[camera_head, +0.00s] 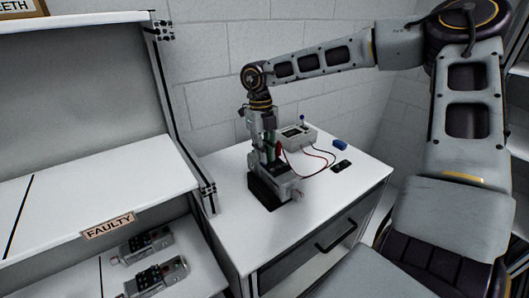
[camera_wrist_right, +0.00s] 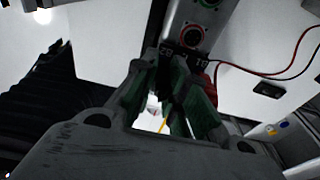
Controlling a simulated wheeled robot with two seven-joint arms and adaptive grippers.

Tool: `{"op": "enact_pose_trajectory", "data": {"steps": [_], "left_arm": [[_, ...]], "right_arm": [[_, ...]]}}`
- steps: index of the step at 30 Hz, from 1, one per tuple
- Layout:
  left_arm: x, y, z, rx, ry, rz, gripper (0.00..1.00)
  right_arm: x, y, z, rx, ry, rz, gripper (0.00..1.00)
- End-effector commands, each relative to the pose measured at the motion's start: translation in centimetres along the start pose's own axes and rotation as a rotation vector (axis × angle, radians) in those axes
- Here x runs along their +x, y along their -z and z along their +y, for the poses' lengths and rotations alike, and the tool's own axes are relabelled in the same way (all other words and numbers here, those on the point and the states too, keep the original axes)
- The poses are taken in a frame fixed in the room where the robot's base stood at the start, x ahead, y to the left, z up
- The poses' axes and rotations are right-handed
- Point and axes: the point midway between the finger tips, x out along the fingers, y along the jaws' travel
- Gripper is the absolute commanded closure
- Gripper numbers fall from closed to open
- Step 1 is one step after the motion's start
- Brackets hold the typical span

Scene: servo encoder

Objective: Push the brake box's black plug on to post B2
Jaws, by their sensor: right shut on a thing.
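The servo motor (camera_head: 284,193) stands on a dark base on the white cabinet top. In the right wrist view its grey housing (camera_wrist_right: 184,14) has a round red-ringed connector and a dark strip marked B2 and B1 (camera_wrist_right: 186,55). My right gripper (camera_head: 268,152) points down at the motor. Its greenish fingers (camera_wrist_right: 172,70) are shut right by the B2 mark. The black plug is hidden between them, so I cannot tell whether it touches the post. A red plug (camera_wrist_right: 204,84) shows beside the fingers, on the B1 side. The brake box (camera_head: 299,135) stands behind the motor. My left gripper is out of view.
Red and black leads (camera_head: 320,153) loop right of the motor. A blue block (camera_head: 340,145) and a flat black item (camera_head: 342,165) lie on the cabinet's right. A rack (camera_head: 90,205) marked FAULTY stands at left, with two motors on its lower shelf.

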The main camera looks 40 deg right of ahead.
Motion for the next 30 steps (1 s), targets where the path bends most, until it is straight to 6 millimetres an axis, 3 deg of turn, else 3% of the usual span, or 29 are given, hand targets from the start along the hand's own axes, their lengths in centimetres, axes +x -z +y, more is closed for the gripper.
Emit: {"op": "enact_pose_trajectory", "data": {"steps": [4, 5, 11, 30], "left_arm": [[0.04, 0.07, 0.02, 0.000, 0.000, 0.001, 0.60], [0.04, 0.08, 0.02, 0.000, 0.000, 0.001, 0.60], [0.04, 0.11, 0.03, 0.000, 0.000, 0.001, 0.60], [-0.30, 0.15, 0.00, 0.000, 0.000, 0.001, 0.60]], "right_arm": [[0.05, 0.00, 0.00, 0.000, 0.000, 0.000, 1.00], [0.05, 0.00, 0.00, 0.000, 0.000, 0.000, 0.85], [0.04, 0.00, 0.00, 0.000, 0.000, 0.000, 0.61], [-0.58, 0.05, 0.00, 0.000, 0.000, -0.001, 0.61]]}}
